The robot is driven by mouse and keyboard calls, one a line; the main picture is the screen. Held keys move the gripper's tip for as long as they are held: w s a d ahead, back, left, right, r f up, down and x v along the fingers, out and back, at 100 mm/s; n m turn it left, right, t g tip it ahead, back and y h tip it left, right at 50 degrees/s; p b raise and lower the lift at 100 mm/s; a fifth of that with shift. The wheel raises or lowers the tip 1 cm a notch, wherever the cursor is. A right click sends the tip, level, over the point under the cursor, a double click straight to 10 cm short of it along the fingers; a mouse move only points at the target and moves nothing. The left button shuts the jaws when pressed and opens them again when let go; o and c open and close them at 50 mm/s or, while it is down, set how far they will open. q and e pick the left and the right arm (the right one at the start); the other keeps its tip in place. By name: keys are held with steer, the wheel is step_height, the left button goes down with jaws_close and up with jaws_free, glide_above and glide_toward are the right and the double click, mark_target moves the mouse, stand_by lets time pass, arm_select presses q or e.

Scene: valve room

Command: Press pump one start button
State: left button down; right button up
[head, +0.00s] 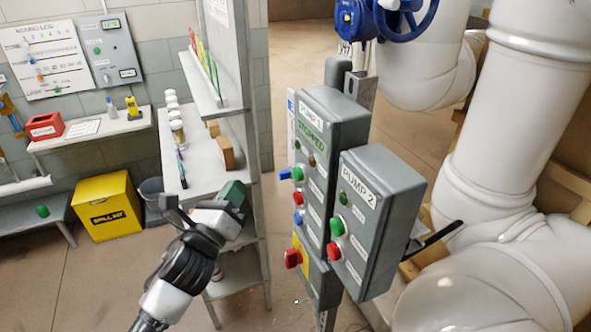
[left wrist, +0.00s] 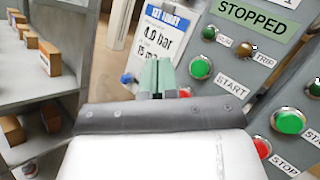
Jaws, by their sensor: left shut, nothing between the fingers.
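The pump 1 box (head: 338,117) is a grey panel with a green STOPPED sign, which also shows in the left wrist view (left wrist: 245,15). Its green start button (head: 297,174) sits above a red button (head: 296,198). In the left wrist view the green button (left wrist: 201,67) is labelled START, and the red one (left wrist: 185,92) is partly hidden by my gripper. My left gripper (head: 236,191) is shut and empty, left of the panel and apart from it. In the wrist view its greenish fingertips (left wrist: 156,68) appear left of the start button. My right gripper is not in view.
The pump 2 box (head: 376,205), with its own green (head: 337,226) and red (head: 333,251) buttons, stands right of and nearer than pump 1. A shelf unit (head: 206,165) stands behind my left gripper. Large white pipes (head: 500,110) fill the right side.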

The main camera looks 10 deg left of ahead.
mark_target(299, 174)
arm_select(q)
steer(key=shift+d+r, duration=0.1)
stand_by(0.3)
steer(key=w+d+b, duration=0.1)
steer(key=w+d, duration=0.4)
steer(key=d, duration=0.2)
stand_by(0.3)
steer(key=shift+d, duration=0.15)
stand_by(1.8)
steer(key=shift+w+d, duration=0.2)
steer(key=shift+d, duration=0.1)
steer(key=shift+w+d, duration=0.2)
steer(key=shift+d, duration=0.15)
stand_by(0.7)
steer(key=shift+s+a, duration=0.1)
steer(key=shift+a, duration=0.05)
stand_by(0.3)
steer(key=shift+s+a, duration=0.35)
steer(key=shift+a, duration=0.2)
